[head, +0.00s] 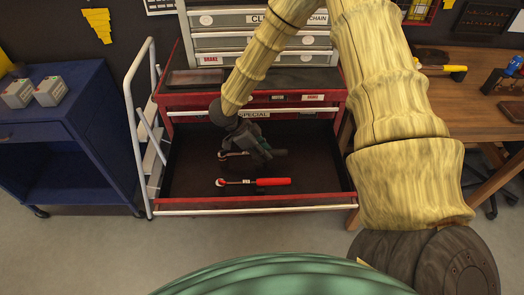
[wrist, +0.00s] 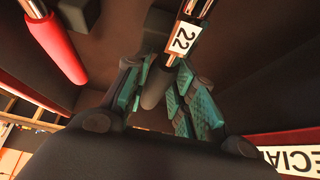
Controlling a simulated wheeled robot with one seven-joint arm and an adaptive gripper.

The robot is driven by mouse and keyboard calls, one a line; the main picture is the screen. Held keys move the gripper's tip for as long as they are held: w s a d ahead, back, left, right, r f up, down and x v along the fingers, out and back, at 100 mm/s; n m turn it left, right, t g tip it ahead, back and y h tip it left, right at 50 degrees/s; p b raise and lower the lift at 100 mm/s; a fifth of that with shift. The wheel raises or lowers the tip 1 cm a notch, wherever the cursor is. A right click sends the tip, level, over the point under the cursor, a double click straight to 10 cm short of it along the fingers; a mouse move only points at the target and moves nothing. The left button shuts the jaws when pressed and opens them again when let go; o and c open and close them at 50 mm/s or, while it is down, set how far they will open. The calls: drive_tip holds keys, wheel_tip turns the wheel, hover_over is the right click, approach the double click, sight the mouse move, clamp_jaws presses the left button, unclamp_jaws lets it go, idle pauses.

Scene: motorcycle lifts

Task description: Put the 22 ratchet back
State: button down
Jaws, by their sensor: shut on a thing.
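The 22 ratchet (wrist: 182,38) has a shiny shaft with a white "22" tag and a dark grey handle in the wrist view. My gripper (wrist: 158,80) is shut on it near the handle, with teal-padded fingers on either side. In the head view my gripper (head: 262,150) is down inside the open drawer (head: 325,175), and the ratchet's metal head (head: 226,155) sticks out to its left. I cannot tell whether the ratchet touches the drawer floor. My gripper hides most of the handle there.
A red-handled ratchet (head: 270,181) lies in the drawer in front of my gripper; its handle also shows in the wrist view (wrist: 55,45). The drawer's front rail (head: 255,208) and side walls surround the tools. A white ladder-like frame (head: 140,130) and a blue cabinet (head: 70,140) stand left.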

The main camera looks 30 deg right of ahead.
drive_tip(key=shift+a+f, duration=0.15)
idle(0.3)
drive_tip(key=c, duration=1.3)
unclamp_jaws()
drive_tip(key=shift+c, duration=0.2)
drive_tip(key=shift+o, duration=1.2)
drive_tip(key=shift+w, duration=0.1)
drive_tip(key=v, duration=1.2)
